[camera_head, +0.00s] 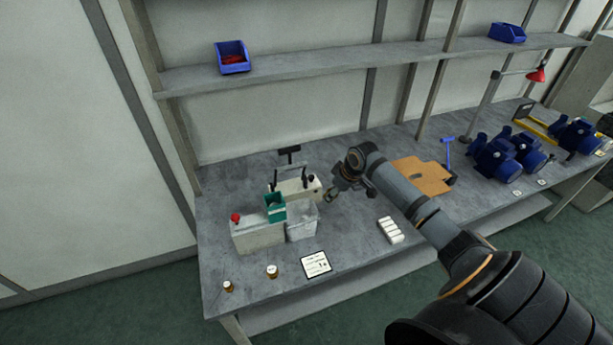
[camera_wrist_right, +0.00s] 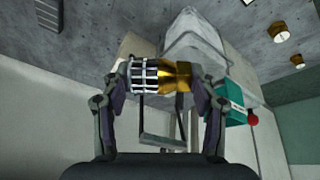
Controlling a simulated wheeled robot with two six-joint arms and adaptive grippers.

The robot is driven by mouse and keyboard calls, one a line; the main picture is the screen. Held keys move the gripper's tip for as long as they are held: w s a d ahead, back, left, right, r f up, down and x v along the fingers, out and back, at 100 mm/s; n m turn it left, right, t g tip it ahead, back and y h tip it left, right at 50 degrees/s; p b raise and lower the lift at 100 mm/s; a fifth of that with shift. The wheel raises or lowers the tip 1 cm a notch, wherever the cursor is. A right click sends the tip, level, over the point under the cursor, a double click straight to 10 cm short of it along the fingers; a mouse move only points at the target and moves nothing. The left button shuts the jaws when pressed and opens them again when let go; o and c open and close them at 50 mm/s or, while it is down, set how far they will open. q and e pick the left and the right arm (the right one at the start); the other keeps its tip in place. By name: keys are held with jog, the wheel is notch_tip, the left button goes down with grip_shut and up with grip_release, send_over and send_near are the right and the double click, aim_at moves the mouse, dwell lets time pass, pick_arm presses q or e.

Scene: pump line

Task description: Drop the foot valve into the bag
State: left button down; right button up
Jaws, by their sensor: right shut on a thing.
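The foot valve (camera_wrist_right: 175,77) has a brass body and a pale slotted strainer. My right gripper (camera_wrist_right: 160,82) is shut on it, with one finger at each end. In the head view my right gripper (camera_head: 343,188) is above the bench, to the right of the bag. A small part of the valve shows at its fingertips (camera_head: 330,194). The bag (camera_head: 302,224) is pale grey and stands on the bench beside a grey box; it also shows in the wrist view (camera_wrist_right: 195,45) beyond the valve. The valve is apart from the bag in the head view. My left gripper is not in view.
A pale box (camera_head: 290,187) is behind. White blocks (camera_head: 391,230) and brown board (camera_head: 422,177) are right.

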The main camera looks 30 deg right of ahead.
jog(key=w+a+r+n+y+p, duration=0.1)
jog(key=w+a+r+n+p, duration=0.15)
jog(key=w+a, duration=0.45)
jog(key=f+b, duration=0.1)
jog(key=b, duration=0.1)
jog(key=s+f+b, duration=0.1)
jog(key=f+b, duration=0.1)
jog(key=b, duration=0.1)
jog(key=f+b, duration=0.2)
jog(key=shift+s+a+f+b, duration=0.15)
jog(key=shift+s+b, duration=0.1)
jog(key=shift+b, duration=0.1)
jog(key=o, duration=1.3)
jog(key=v, duration=1.2)
